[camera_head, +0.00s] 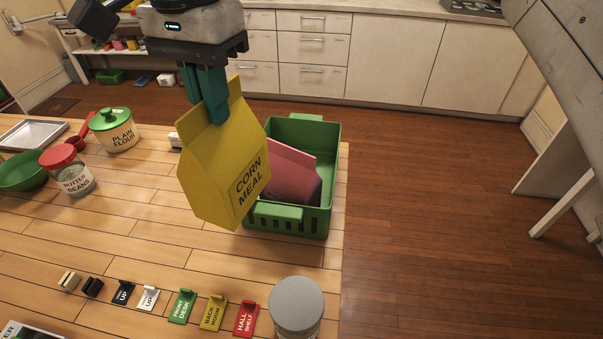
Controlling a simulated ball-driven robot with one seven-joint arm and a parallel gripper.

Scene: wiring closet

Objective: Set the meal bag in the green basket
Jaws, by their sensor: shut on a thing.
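My gripper (212,103) comes down from the top and is shut on the top fold of a yellow bag labelled CORN MEAL (222,170). The bag hangs tilted, in front of and left of the green basket (322,218), and covers part of its left side. I cannot tell how high the bag is above the table. The green basket stands near the table's right edge. A pink and dark red thing (288,168) is inside it, partly hidden by the bag.
A PLAIN FLOUR jar (114,138), a BUTTER BEANS jar (70,175), a green bowl (22,172) and a metal tray (33,134) stand at left. Several label clips (183,305) and a grey-lidded jar (296,305) line the front. The table's middle left is clear.

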